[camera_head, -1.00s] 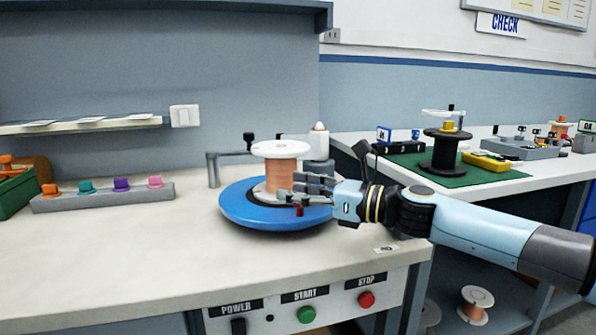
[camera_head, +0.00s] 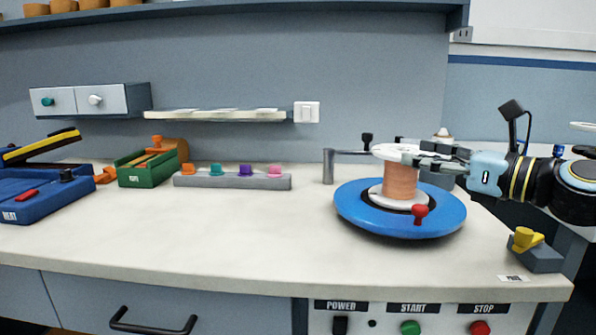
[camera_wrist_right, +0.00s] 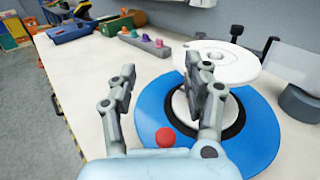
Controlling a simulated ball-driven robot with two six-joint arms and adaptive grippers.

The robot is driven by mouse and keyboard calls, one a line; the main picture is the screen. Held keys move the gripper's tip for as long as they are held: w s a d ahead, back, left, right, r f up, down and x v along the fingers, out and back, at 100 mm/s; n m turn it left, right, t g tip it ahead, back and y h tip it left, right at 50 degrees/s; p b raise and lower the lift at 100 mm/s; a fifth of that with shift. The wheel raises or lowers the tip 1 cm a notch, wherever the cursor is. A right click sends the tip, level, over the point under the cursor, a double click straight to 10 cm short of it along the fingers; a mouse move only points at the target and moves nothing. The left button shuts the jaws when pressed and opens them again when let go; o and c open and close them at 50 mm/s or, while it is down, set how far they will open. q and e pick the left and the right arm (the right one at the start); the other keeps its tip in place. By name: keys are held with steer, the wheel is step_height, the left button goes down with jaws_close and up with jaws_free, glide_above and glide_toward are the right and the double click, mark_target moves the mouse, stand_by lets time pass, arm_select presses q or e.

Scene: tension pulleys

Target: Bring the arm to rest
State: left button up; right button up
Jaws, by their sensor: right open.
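My right arm comes in from the right in the head view. Its gripper (camera_head: 412,156) is at the height of the spool's upper flange, on the right side of the copper spool (camera_head: 400,182). In the right wrist view the two fingers (camera_wrist_right: 160,68) are spread with nothing between them. The right finger overlaps the spool's white flange (camera_wrist_right: 225,58) there; I cannot tell whether they touch. The spool stands on a blue round plate (camera_head: 358,213) that carries a red knob (camera_head: 420,213). My left gripper is not in view.
A grey post with a dark-knobbed arm (camera_head: 328,166) stands behind the plate. A yellow-knobbed block (camera_head: 538,256) sits at the bench's right end. A rack of coloured pegs (camera_head: 232,182) and a green box (camera_head: 148,174) lie left. The front-left bench top is clear.

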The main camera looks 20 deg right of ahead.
steer(key=s+a+f+n+g, duration=0.9)
steer(key=s+a+f+n, duration=0.85)
steer(key=n, duration=0.55)
steer(key=s+d+f+n+g+h, duration=0.2)
steer(key=s+d+f+n+h, duration=0.15)
steer(key=s, duration=0.35)
steer(key=s+d+f+n+g+h, duration=0.2)
steer(key=s+d+f+n+h, duration=0.1)
steer(key=s+d+n+h, duration=0.3)
step_height(320, 180, down, 24)
steer(key=s+d+m+g, duration=0.1)
steer(key=s+d, duration=0.1)
steer(key=s, duration=0.1)
steer(key=s+f+g, duration=0.1)
steer(key=s+f, duration=1.6)
steer(key=s, duration=0.1)
steer(key=shift+s+d+g+y, duration=0.15)
steer(key=shift+d+g+y, duration=0.15)
steer(key=shift+d+y, duration=0.15)
steer(key=shift+s, duration=0.2)
steer(key=shift+c, duration=0.4)
